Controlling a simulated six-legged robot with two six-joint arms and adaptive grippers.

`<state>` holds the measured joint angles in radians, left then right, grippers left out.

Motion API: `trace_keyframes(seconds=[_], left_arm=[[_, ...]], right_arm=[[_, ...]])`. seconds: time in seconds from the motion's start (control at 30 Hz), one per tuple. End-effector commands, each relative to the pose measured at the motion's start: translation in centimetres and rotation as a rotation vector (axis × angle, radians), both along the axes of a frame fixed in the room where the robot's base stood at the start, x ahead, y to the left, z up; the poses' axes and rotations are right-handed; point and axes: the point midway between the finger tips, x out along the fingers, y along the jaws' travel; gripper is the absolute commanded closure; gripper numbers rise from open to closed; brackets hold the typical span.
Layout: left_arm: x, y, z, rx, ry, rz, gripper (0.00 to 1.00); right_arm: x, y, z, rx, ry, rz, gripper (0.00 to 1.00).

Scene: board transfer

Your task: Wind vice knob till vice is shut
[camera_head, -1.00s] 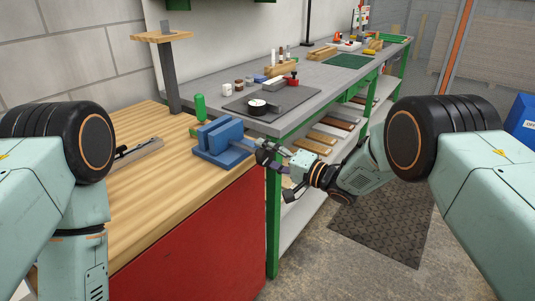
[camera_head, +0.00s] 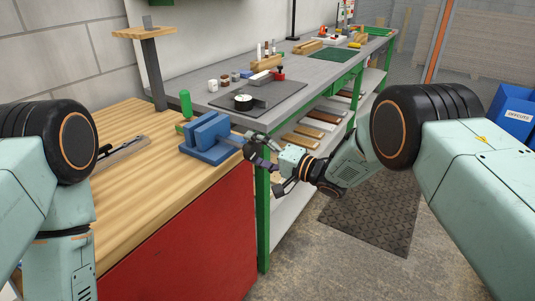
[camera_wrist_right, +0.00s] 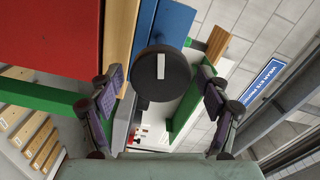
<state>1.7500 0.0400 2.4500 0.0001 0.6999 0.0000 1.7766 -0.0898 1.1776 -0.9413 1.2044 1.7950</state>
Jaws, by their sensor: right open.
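The blue vice (camera_head: 206,152) sits at the right end of the wooden bench top. Its two upright jaws stand close together, and I cannot tell the exact gap between them. In the right wrist view part of the blue vice (camera_wrist_right: 174,24) shows behind the round black knob (camera_wrist_right: 163,76), which carries a white mark. My right gripper (camera_head: 256,150) is at the knob end of the vice, and the knob is hard to make out there. In the wrist view the open fingers (camera_wrist_right: 161,88) stand either side of the knob, with space on both sides.
The wooden bench (camera_head: 135,185) has a red front panel (camera_head: 195,245). A green cylinder (camera_head: 186,103) stands behind the vice, and a metal rail-like part (camera_head: 120,153) lies to the left. The grey workbench (camera_head: 290,85) behind holds several small items.

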Motion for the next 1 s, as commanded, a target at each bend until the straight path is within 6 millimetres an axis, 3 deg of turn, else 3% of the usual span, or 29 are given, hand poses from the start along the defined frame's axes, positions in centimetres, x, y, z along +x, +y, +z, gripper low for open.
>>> trace_keyframes(seconds=[0.6,1.0], left_arm=[[0.0,0.0,0.0,0.000,0.000,0.000,0.52],[0.0,0.0,0.0,0.000,0.000,0.000,0.52]], right_arm=[[-6.0,-8.5,0.0,0.001,0.002,-0.003,0.23],[-6.9,-9.4,0.0,0.001,0.001,0.000,0.23]])
